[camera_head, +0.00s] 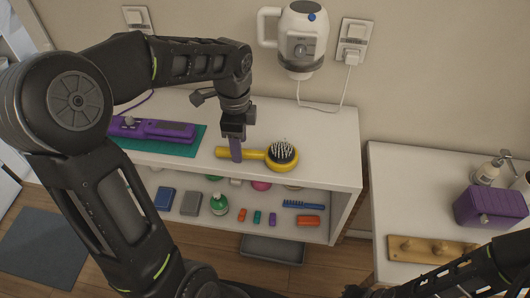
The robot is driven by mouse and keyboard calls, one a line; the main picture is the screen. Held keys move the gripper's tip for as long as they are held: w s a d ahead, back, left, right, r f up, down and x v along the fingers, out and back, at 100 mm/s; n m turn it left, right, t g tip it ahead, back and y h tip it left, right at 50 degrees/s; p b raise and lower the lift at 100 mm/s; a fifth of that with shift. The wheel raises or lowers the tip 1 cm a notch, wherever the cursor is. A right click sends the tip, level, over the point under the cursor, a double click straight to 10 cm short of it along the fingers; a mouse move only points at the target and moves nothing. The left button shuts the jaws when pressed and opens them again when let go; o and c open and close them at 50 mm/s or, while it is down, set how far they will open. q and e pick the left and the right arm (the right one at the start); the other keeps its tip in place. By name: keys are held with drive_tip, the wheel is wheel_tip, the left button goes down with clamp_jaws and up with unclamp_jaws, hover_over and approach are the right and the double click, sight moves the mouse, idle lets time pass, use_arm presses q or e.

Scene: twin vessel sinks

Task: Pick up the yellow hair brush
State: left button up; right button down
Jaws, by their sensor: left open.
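The yellow hair brush (278,163) lies on the white shelf top with its bristles facing up. Its round head is on the right and its handle points left. My left gripper (236,155) is over the handle, pointing down. A purple finger stands in front of the handle and hides a part of it. The left gripper is open, and I cannot tell whether its fingers are on both sides of the handle. My right arm comes in at the lower right, and its gripper is not clearly in view.
A purple hair straightener (160,130) lies on a green mat (185,148) left of the brush. A white hair dryer (302,40) hangs on the wall behind. The lower shelf holds bottles and small items. A purple box (490,207) and a wooden peg rack (432,250) are on the right counter.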

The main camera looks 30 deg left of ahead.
use_arm(q)
wheel_tip(320, 180, down, 2)
drive_tip(key=shift+f, duration=0.15)
drive_tip(key=shift+c, duration=0.3)
clamp_jaws()
idle(0.6)
